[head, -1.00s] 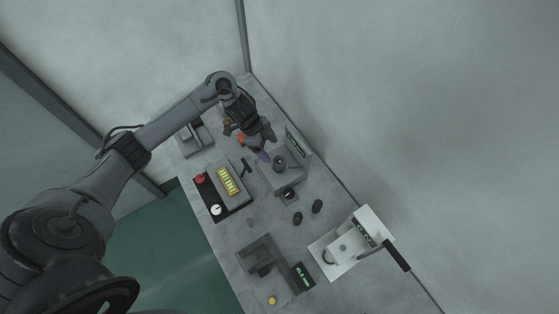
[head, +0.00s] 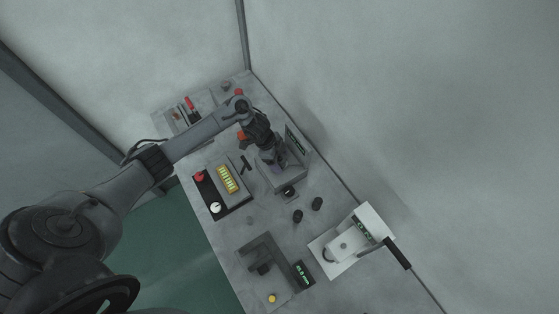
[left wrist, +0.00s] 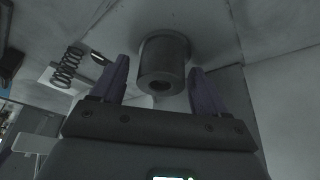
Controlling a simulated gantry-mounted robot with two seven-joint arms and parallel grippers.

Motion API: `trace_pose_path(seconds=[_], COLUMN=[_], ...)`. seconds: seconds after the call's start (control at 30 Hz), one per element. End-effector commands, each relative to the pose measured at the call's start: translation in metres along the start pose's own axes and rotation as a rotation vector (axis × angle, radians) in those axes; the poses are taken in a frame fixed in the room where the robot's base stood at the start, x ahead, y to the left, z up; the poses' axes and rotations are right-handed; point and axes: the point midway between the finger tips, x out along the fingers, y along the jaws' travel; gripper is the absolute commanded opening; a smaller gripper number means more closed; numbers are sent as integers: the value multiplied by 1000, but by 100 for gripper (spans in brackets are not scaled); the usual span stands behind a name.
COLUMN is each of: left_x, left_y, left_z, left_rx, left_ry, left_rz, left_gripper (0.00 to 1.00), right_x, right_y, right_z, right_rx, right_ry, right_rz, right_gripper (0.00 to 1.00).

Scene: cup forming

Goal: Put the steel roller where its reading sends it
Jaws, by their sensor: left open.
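A dark grey cylinder (left wrist: 162,70) with a hole in its end shows in the left wrist view; it looks like the steel roller. In the earlier head view it stands on the grey station (head: 295,174) with an upright display panel (head: 297,142); now my gripper hides it there. My left gripper (head: 275,168) is over that station. In the left wrist view its purple fingers (left wrist: 158,74) are open, one on each side of the cylinder, with gaps showing. The display's reading is too small to make out. My right gripper is not in view.
Two small black cylinders (head: 297,216) (head: 317,204) stand right of the station. A white device (head: 336,256) and a grey fixture (head: 257,245) with a green readout (head: 304,272) stand nearer. A button panel (head: 233,206) lies left. A coil spring (left wrist: 68,66) shows in the wrist view.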

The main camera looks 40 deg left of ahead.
Motion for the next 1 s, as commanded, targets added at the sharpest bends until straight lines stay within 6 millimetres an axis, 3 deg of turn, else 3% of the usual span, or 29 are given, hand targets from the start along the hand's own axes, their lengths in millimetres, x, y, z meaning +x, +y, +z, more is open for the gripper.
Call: trace_pose_path(seconds=[0.27,0.67,1.0], left_x=[2,1,-8], left_y=[0,0,-1], left_z=[0,0,-4], left_rx=[0,0,0], left_ry=[0,0,1], left_rz=[-1,-1,-3], left_gripper=[72,11,11], right_x=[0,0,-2], right_y=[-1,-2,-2], right_z=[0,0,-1], right_rx=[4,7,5], right_ry=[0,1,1], right_rz=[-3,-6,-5], right_gripper=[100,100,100])
